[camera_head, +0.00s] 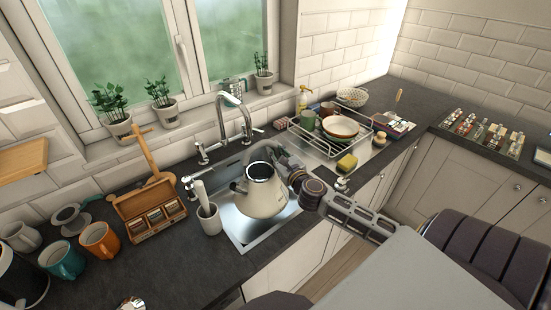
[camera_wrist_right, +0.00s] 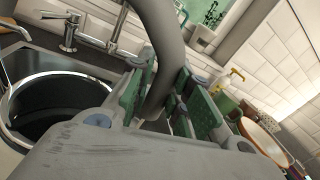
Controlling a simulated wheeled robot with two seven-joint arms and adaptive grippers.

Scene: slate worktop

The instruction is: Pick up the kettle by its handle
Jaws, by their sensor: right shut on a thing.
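The cream kettle (camera_head: 262,196) with a dark open top is upright over the sink (camera_head: 243,238) in the head view. I cannot tell whether its base touches the sink. My right gripper (camera_head: 284,160) reaches in from the right to the kettle's handle side. In the right wrist view the green-padded fingers (camera_wrist_right: 165,105) are shut on the thick grey handle (camera_wrist_right: 166,45), one finger on each side. The kettle's round rim (camera_wrist_right: 12,100) shows at the left there. My left gripper is not seen.
A dish rack (camera_head: 330,135) with bowls and a yellow-green sponge (camera_head: 347,163) stand right of the sink. A white utensil pot (camera_head: 209,219), a wooden box (camera_head: 150,212), and orange (camera_head: 100,240) and teal mugs (camera_head: 62,260) stand left. The tap (camera_head: 222,115) rises behind the kettle.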

